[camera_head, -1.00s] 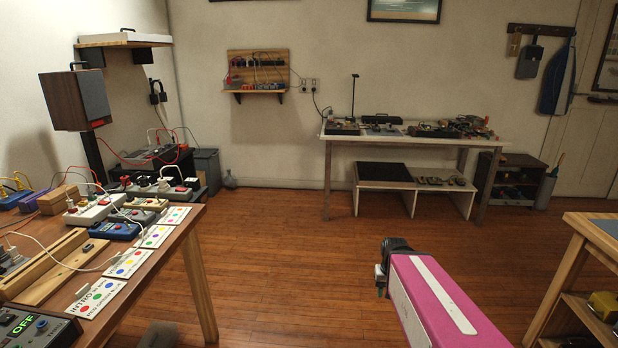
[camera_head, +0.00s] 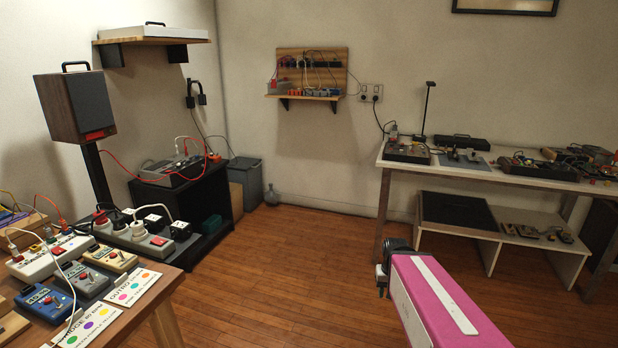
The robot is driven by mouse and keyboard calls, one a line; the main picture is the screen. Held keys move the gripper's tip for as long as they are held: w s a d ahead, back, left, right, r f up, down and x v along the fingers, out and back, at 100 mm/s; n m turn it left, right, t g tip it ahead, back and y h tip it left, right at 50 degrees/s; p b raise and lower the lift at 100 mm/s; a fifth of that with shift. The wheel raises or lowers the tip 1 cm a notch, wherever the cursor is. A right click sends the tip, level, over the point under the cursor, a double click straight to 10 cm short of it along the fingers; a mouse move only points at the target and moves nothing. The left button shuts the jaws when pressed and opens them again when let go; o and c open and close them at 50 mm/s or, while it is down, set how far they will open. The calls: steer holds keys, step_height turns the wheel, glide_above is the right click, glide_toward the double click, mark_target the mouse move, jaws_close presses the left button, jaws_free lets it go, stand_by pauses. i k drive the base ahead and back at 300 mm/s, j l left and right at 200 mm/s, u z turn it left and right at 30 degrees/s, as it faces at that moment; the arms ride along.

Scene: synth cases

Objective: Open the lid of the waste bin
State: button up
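A grey bin (camera_head: 248,184), which looks like the waste bin, stands on the floor in the far corner, just right of the black shelf unit. Its lid (camera_head: 245,162) looks shut, though it is small at this distance. My gripper (camera_head: 381,279) is low in the middle right of the view, at the end of my pink and white arm. It is far from the bin, on the near side and to the right. Its fingers are small and dark, so I cannot tell whether they are open.
A workbench with boxes and cards (camera_head: 108,318) fills the lower left. A long table (camera_head: 475,172) stands at right. Wooden floor (camera_head: 275,270) between is clear.

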mark_target(243, 164)
steer(key=i+j+u, duration=0.15)
steer(key=i+u, duration=0.25)
steer(key=i, duration=0.6)
steer(key=i+l+u, duration=0.15)
steer(key=i+u, duration=0.25)
steer(key=i, duration=0.6)
steer(key=i+j+z, duration=0.15)
steer(key=i, duration=0.45)
steer(key=i+j+z, duration=0.15)
steer(key=i, duration=0.4)
steer(key=i+j+z, duration=0.15)
steer(key=i+j, duration=0.2)
steer(key=i, duration=0.2)
steer(key=i+j+z, duration=0.15)
steer(key=i+j, duration=0.25)
steer(key=i, duration=0.15)
